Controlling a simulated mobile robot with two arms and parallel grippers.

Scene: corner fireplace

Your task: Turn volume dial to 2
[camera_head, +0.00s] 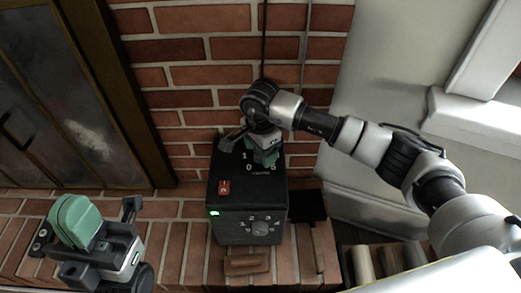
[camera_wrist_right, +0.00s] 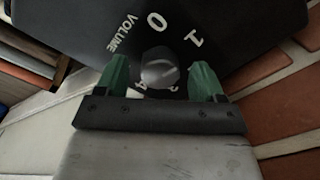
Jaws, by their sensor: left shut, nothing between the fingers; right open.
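The volume dial (camera_wrist_right: 159,72) is a small grey round knob on top of a black box (camera_head: 232,230). In the right wrist view the printed marks 0, 1 and VOLUME show beyond it; other digits are partly hidden by my gripper. I cannot tell where the dial points. My right gripper (camera_head: 265,155) is over the box top, hiding the dial in the head view. It is open, with one green finger on each side of the dial and visible gaps between. My left gripper (camera_head: 77,222) is shut and empty, low at the left, away from the box.
A red switch (camera_head: 224,187) is on the box top, and a green light (camera_head: 214,212) is on its front. The box stands on a brick ledge (camera_head: 180,250) before a brick wall (camera_head: 195,75). A loose brick (camera_head: 247,264) lies in front. A metal fireplace door (camera_head: 70,100) is at left.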

